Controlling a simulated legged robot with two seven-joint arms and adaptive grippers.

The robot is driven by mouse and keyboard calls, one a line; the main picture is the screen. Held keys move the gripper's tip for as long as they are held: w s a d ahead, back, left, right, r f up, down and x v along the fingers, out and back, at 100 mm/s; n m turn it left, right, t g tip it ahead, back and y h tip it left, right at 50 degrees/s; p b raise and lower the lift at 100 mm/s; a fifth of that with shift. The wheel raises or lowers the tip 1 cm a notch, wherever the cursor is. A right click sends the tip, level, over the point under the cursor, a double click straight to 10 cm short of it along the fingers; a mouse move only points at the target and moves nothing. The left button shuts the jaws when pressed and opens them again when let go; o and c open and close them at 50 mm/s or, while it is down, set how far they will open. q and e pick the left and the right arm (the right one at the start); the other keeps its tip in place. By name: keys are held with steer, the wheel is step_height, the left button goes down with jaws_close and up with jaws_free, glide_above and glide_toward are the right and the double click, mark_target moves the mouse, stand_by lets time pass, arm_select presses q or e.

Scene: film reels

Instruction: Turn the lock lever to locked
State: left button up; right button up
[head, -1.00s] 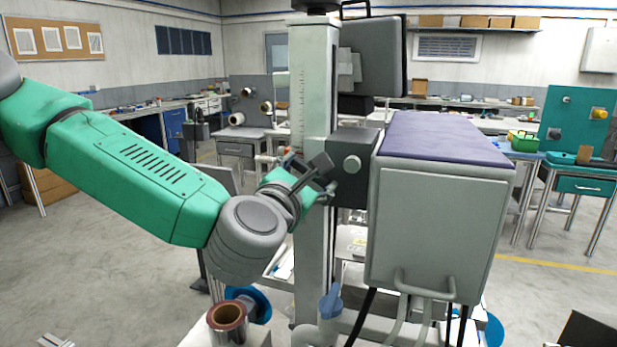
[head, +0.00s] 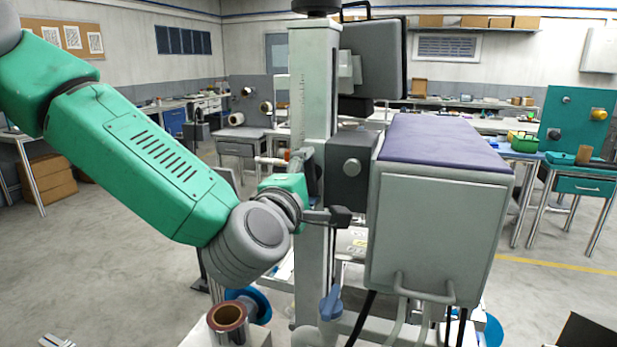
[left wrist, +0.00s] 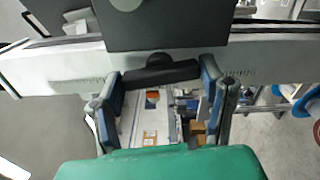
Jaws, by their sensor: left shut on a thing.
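The lock lever (left wrist: 160,74) is a black bar with a round hub, below the dark block in the left wrist view. It lies crosswise between the blue-padded fingers of my left gripper (left wrist: 165,83), which is shut on it. In the head view my left gripper (head: 325,215) is beside the pale column (head: 313,100), just below the dark grey block (head: 351,170) with its round knob. The dark fingers there cover the lever, so its exact angle is hard to tell. My right gripper is not in view.
A large grey box with a purple top (head: 440,240) stands close to the right of the gripper. Open floor lies to the left.

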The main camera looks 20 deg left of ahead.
arm_select(q)
steer(key=shift+f+m, duration=0.15)
steer(key=shift+m, duration=0.75)
steer(key=o, duration=0.7)
steer(key=shift+o, duration=0.9)
steer(key=shift+d, duration=0.1)
steer(key=shift+s, duration=0.5)
steer(key=s, duration=0.6)
steer(key=shift+s+a, duration=0.15)
steer(key=shift+a, duration=0.05)
steer(key=shift+f, duration=0.1)
